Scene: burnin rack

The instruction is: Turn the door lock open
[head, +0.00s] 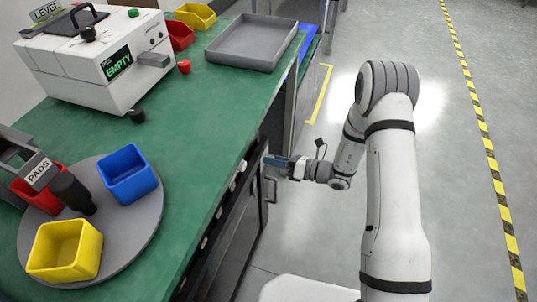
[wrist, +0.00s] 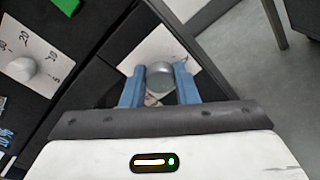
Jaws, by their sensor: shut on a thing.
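The door lock shows in the wrist view as a round grey knob (wrist: 160,76) on a pale plate (wrist: 158,45) on the dark rack front. My gripper (wrist: 159,82) has its two blue fingers on either side of the knob and is shut on it. In the head view my gripper (head: 277,160) reaches the front of the bench from the right, and the knob is hidden there. The knob's turn angle cannot be told.
A white dial knob (wrist: 21,69) on a numbered plate sits left of the lock. The green bench top (head: 205,120) lies left; open floor (head: 310,220) lies right.

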